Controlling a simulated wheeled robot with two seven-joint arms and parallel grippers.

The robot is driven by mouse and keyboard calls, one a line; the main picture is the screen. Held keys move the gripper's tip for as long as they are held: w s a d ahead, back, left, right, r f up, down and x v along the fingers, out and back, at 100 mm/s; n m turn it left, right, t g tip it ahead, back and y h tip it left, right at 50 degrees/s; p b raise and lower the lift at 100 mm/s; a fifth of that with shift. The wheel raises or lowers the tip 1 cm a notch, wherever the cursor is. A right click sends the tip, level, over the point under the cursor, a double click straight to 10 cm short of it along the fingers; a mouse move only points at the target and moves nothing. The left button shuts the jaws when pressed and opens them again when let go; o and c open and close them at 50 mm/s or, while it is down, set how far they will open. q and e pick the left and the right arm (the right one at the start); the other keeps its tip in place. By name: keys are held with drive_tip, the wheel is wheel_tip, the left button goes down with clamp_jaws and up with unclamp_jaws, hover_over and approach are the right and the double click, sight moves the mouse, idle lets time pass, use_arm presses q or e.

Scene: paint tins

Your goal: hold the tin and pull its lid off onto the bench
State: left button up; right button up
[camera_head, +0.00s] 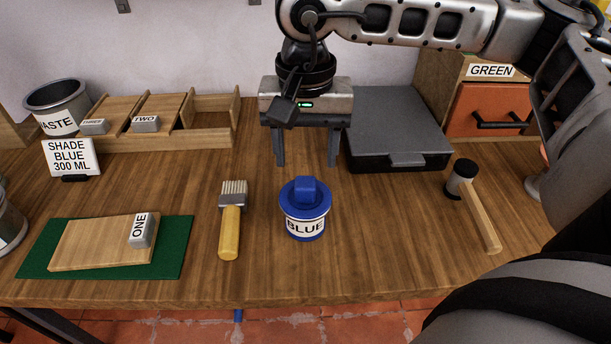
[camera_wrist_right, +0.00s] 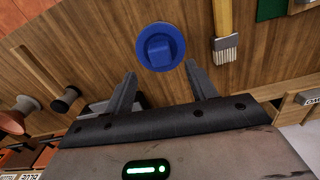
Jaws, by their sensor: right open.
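A small blue tin (camera_head: 305,228) labelled BLUE stands upright on the wooden bench, near the front middle. Its blue lid (camera_head: 305,197) with a square raised knob sits on top. In the right wrist view the lid (camera_wrist_right: 161,47) shows from above, beyond the fingertips. My right gripper (camera_head: 306,163) is open and empty, pointing down above the bench behind the tin, apart from it. Its two fingers also show in the right wrist view (camera_wrist_right: 162,72), spread with nothing between them. My left gripper is not in view.
A brush (camera_head: 230,222) lies left of the tin, and a mallet (camera_head: 473,205) lies to the right. A grey-lidded case (camera_head: 397,125) stands behind. A green mat (camera_head: 175,262) with a board is at left, near a SHADE BLUE sign (camera_head: 71,158) and a WASTE can (camera_head: 59,108).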

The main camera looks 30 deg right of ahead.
sight(306, 181)
wheel_tip(306, 181, down, 7)
drive_tip(key=shift+r, duration=0.15)
